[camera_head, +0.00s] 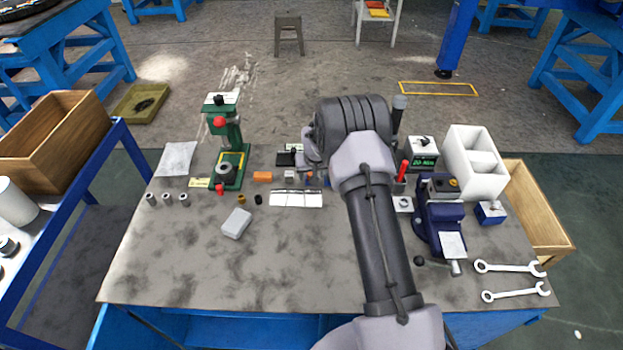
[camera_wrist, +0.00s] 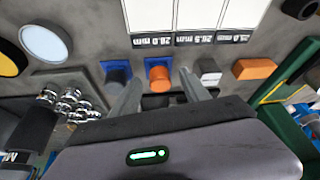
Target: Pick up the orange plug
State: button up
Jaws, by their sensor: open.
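The orange plug (camera_wrist: 160,80) is a short upright-looking cylinder with a blue square piece (camera_wrist: 157,62) right by it. My gripper (camera_wrist: 160,84) is open, with one finger on each side of the plug in the wrist view. I cannot tell whether either finger touches it. A dark grey plug (camera_wrist: 117,73) on a similar blue piece is just outside the left finger. In the head view the orange plug (camera_head: 309,175) is tiny beside my wrist, and my fingers are hard to make out there.
A grey-white block (camera_wrist: 208,70) and an orange block (camera_wrist: 253,69) lie right of the fingers in the wrist view. A white labelled tray (camera_head: 296,199) lies in front. The green press (camera_head: 228,150) stands left, the blue vise (camera_head: 440,215) right. The front left bench is mostly clear.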

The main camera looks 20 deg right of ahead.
jog(key=shift+c, duration=0.2)
grip_shut()
jog(key=shift+r, duration=0.15)
jog(key=shift+r, duration=0.3)
jog(key=p+v, duration=0.2)
jog(key=v, duration=0.1)
jog(key=shift+w+a+r, duration=0.1)
jog(key=shift+w+r, duration=0.1)
jog(key=shift+w, duration=0.1)
jog(key=s+a+b, duration=0.1)
jog(key=s+a, duration=0.1)
jog(key=s, duration=0.2)
jog(key=s+a+b, duration=0.2)
jog(key=s+a, duration=0.1)
jog(key=s, duration=0.1)
jog(key=s+a+b, duration=0.2)
jog(key=s+a, duration=0.1)
jog(key=s, duration=0.1)
jog(key=shift+r, duration=0.25)
jog(key=shift+s+a+r, duration=0.25)
jog(key=shift+s, duration=0.15)
